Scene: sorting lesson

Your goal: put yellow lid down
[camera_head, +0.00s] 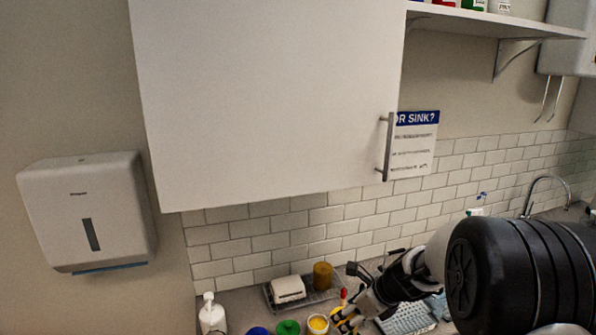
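My gripper (348,317) is low in the picture, right of centre, over the counter at the end of my arm. A yellow piece (338,313) shows at its fingers; it looks like the yellow lid, but it is small and partly covered by the fingers. I cannot tell whether the fingers are closed on it. Just left of the gripper stands a round white-rimmed container with a yellow top or contents (318,323). A green round top (289,327) and a blue one (258,331) are in a row to its left, cut by the bottom edge.
Behind the row, a tray (309,297) holds a white box (288,289) and an amber jar (322,275). A white pump bottle (212,315) stands at left. A light-blue rack-like item (408,320) lies right of my gripper. A wall cabinet (270,100) hangs above the counter.

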